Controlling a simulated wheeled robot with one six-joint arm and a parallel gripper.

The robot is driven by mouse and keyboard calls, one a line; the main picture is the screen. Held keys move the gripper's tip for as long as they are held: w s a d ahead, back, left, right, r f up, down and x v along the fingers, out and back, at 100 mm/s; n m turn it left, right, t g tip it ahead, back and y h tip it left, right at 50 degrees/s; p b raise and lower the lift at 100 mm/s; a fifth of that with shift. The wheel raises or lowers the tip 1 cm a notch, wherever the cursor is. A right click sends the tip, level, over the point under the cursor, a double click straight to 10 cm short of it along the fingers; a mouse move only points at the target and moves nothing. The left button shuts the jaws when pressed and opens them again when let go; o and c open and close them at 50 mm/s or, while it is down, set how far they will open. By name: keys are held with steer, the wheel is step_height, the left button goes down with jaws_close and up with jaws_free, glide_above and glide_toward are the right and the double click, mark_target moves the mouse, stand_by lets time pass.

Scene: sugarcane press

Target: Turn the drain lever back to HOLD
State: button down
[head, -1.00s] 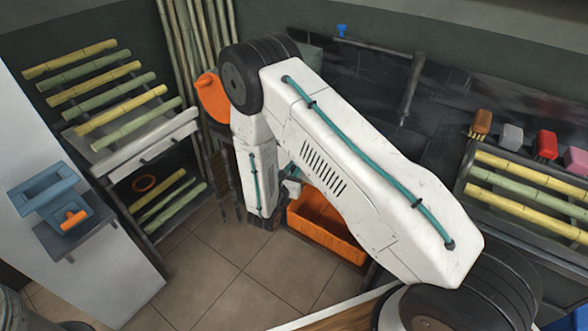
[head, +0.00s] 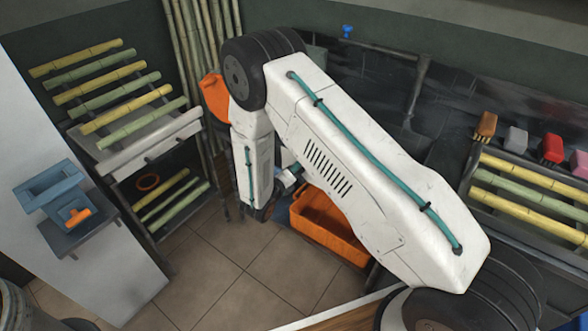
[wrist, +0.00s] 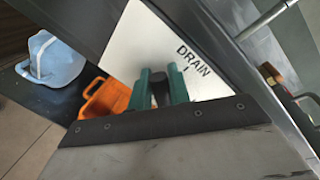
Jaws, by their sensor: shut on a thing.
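My gripper (wrist: 160,86) has teal fingers and shows in the lower middle of the wrist view. It is shut on a dark, rounded piece, the end of the drain lever (wrist: 159,92), between the fingers. A white plate (wrist: 150,45) marked DRAIN (wrist: 194,60) is just beyond the fingers. The rest of the lever is hidden behind the grey, dark-edged part in front, so its angle cannot be told. No HOLD mark is readable. In the head view my arm hides the lever and most of my gripper.
An orange crate (head: 330,235) stands on the tiled floor below; it also shows in the wrist view (wrist: 105,100). A pale blue container (wrist: 58,62) is at the wrist view's upper left. Cane racks (head: 100,90) stand left, with more cane (head: 530,195) and several brushes right.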

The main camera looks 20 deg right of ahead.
steer(key=n, duration=0.1)
steer(key=f+n+g, duration=0.1)
steer(key=n, duration=0.1)
steer(key=shift+w+a+n, duration=0.15)
steer(key=shift+w+n, duration=0.05)
steer(key=shift+n, duration=0.1)
steer(key=shift+f+n+g+h, duration=0.3)
steer(key=shift+n+g+h, duration=0.15)
steer(key=shift+n, duration=0.75)
steer(key=c, duration=1.4)
jaws_free()
steer(key=v, duration=0.7)
steer(key=shift+s+a, duration=0.25)
steer(key=shift+a, duration=0.05)
